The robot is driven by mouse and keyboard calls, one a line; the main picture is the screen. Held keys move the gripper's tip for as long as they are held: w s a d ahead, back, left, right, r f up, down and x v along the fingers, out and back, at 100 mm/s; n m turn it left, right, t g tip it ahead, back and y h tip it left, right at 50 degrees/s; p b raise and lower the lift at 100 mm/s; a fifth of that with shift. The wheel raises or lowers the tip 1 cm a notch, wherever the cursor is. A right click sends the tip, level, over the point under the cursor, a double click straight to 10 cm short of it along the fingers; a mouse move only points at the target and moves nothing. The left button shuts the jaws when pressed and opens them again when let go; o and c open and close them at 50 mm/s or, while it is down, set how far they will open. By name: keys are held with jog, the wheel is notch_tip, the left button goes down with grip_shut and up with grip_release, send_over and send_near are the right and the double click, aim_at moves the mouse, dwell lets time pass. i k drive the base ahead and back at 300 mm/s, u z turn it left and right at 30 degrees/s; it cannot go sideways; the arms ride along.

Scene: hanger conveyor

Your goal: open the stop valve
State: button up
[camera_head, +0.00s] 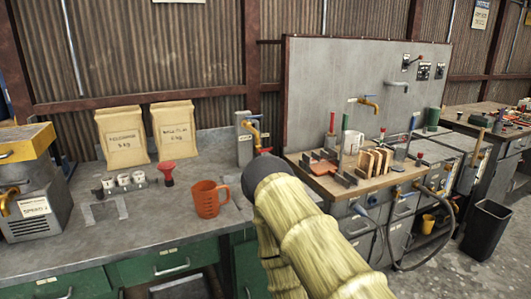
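No label that I can read marks the stop valve, so I cannot tell which fitting it is. A yellow tap (250,127) is fixed to a grey upright plate at the right end of the near bench. My arm, in a yellowish sleeve with a dark rounded end, rises from the bottom in front of the bench gap. No gripper fingers show.
An orange measuring jug (207,199) and a red funnel (167,172) stand on the near grey bench (150,230). Two paper sacks (123,137) are behind. The right bench (350,182) holds wooden blocks and tools. A black bin (484,229) and a hanging hose (440,230) are at right.

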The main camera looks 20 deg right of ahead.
aim_at(270, 148)
jog(key=u, duration=0.55)
jog(key=k, duration=0.6)
jog(key=u, duration=0.45)
jog(key=i, duration=1.25)
jog(key=z, duration=1.3)
jog(key=i, duration=0.8)
jog(key=z, duration=0.85)
